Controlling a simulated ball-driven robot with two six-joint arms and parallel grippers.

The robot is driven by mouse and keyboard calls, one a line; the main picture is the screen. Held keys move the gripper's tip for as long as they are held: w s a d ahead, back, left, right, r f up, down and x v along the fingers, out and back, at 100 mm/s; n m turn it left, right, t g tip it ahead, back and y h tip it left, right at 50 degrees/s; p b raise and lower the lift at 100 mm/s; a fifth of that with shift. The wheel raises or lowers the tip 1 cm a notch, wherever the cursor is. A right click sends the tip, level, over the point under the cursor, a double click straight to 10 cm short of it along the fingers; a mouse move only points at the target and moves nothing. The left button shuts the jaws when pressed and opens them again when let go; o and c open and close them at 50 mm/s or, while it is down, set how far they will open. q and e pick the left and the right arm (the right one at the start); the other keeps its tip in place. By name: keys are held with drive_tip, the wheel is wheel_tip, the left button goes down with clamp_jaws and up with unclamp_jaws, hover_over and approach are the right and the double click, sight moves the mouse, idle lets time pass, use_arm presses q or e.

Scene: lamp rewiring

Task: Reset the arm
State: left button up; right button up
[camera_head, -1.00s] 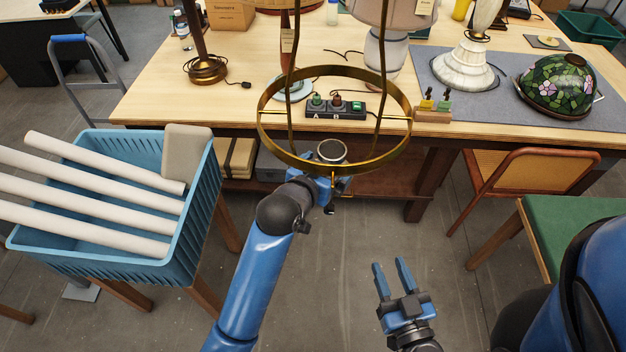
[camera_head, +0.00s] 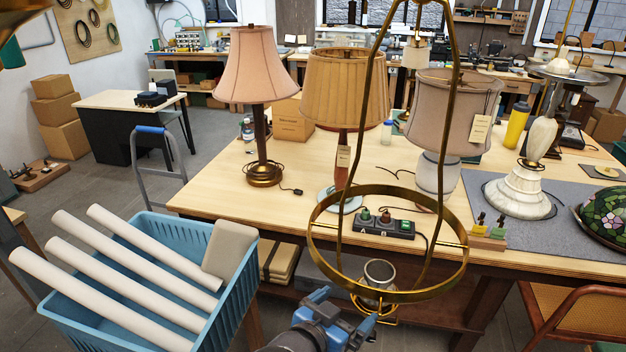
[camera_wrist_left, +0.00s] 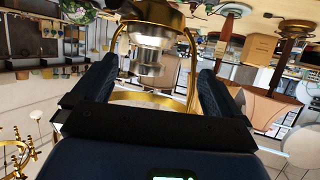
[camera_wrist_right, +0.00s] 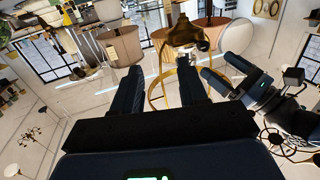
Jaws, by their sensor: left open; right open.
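A brass lamp frame with a wide ring (camera_head: 318,222) hangs in front of the workbench in the head view. A metal socket (camera_head: 380,272) sits at its lower end; it also shows in the left wrist view (camera_wrist_left: 150,60). My left gripper (camera_head: 340,312) is just below and left of the socket. In the left wrist view its fingers (camera_wrist_left: 158,78) are apart, with the socket and brass loop beyond and between them; contact cannot be told. My right gripper is outside the head view. In its wrist view its fingers (camera_wrist_right: 160,75) are apart and empty, and my left gripper shows at right.
A blue crate (camera_head: 240,292) with white tubes stands at left. The wooden workbench (camera_head: 225,200) holds several lamps, a black switch box (camera_head: 385,226) and a grey mat (camera_head: 490,215). A cane-backed chair (camera_head: 575,315) is at lower right.

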use_arm(q)
drive_tip(key=s+a+f+n+t+y+b, duration=0.2)
drive_tip(key=a+f, duration=0.5)
drive_tip(key=a, duration=0.2)
drive_tip(key=s+a+f+n+t+y+b, duration=0.2)
drive_tip(key=a+f, duration=0.5)
drive_tip(key=a, duration=0.2)
drive_tip(key=s+a+f+n+t+y+b, duration=0.2)
drive_tip(key=s+a+f+n+t+y, duration=0.1)
drive_tip(key=s+a, duration=0.8)
drive_tip(key=s+y, duration=0.1)
drive_tip(key=s, duration=0.2)
drive_tip(key=shift+f+n, duration=0.2)
drive_tip(key=shift+n, duration=0.2)
